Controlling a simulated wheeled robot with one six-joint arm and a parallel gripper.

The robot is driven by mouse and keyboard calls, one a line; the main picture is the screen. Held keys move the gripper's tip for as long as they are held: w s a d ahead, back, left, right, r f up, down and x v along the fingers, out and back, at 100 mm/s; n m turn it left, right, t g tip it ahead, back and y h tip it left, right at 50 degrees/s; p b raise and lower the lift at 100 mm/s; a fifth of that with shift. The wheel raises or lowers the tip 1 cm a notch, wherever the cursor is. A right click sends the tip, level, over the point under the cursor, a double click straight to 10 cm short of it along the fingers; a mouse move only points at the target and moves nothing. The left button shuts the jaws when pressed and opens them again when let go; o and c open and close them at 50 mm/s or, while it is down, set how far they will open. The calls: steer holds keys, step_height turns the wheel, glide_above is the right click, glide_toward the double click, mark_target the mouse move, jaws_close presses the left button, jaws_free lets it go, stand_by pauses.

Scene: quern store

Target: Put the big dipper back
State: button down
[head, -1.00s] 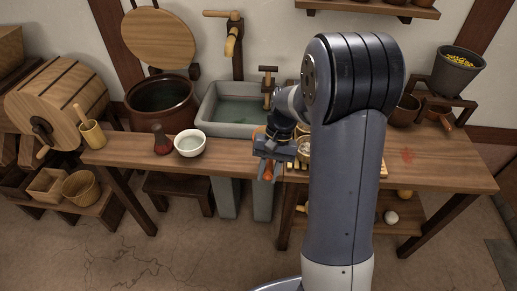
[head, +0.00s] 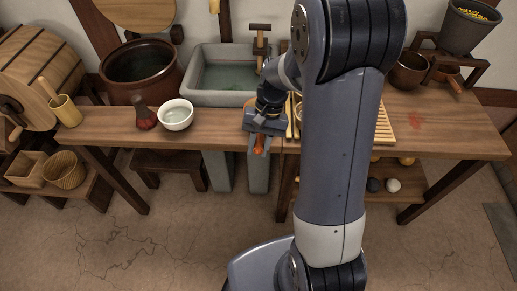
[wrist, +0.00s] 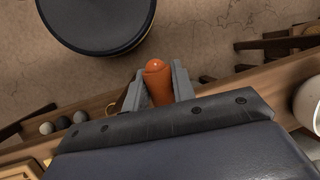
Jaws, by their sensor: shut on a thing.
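My gripper (head: 261,136) is shut on an orange handle (head: 259,145), near the front edge of the table. In the wrist view the rounded end of this orange handle (wrist: 158,72) stands between the two grey fingers of my gripper (wrist: 155,88). The rest of the held thing is hidden by my gripper and arm, so I cannot tell its full shape or whether it is the big dipper. A smaller dipper-like pan with an orange handle (head: 452,81) sits at the dark stand on the right.
The wooden table (head: 215,137) carries a white bowl (head: 175,114) and a dark red brush (head: 145,113). A grey sink (head: 205,98) and a large brown pot (head: 140,75) stand behind. A slatted rack (head: 384,126) is partly behind my arm. A brown bowl (head: 410,70) is at right.

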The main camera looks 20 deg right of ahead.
steer(key=shift+f, duration=0.95)
steer(key=c, duration=1.2)
jaws_free()
steer(key=p+v, duration=0.1)
steer(key=v, duration=1.1)
